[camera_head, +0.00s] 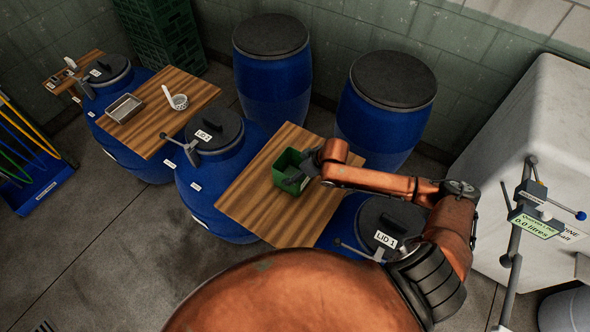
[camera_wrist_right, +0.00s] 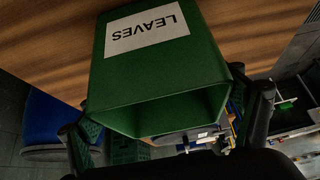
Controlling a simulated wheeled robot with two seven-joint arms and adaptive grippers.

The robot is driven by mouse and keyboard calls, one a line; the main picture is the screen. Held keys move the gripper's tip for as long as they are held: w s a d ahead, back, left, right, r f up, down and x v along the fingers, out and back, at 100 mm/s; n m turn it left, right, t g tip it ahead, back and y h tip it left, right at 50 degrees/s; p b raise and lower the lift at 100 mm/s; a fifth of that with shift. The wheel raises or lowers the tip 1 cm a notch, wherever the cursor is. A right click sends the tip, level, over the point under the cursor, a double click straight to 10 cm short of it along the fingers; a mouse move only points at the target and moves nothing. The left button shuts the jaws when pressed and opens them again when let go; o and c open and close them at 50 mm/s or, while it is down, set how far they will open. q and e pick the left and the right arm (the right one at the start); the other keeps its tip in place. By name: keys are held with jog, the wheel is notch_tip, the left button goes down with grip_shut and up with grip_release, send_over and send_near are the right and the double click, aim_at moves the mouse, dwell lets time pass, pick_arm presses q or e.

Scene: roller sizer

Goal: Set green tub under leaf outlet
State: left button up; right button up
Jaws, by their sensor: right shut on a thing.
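The green tub (camera_head: 287,166) is at the wooden board (camera_head: 262,205) that bridges two blue barrels in the middle of the head view. Its open mouth faces up there. In the right wrist view the tub (camera_wrist_right: 160,75) is close up, with a white "LEAVES" label on its side. My right gripper (camera_head: 308,167) is shut on the tub, with a finger on each side of it in the wrist view. I cannot tell whether the tub touches the board. My left gripper is not in view. I cannot make out a leaf outlet.
A second board (camera_head: 185,100) on the left holds a metal tray (camera_head: 124,108) and a white strainer (camera_head: 179,101). Lidded blue barrels (camera_head: 271,75) stand behind. Lid 1 (camera_head: 391,228) is beneath my right arm. A white tank (camera_head: 545,150) and a valve stand (camera_head: 515,240) are on the right.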

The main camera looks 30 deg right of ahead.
jog(key=o, duration=1.2)
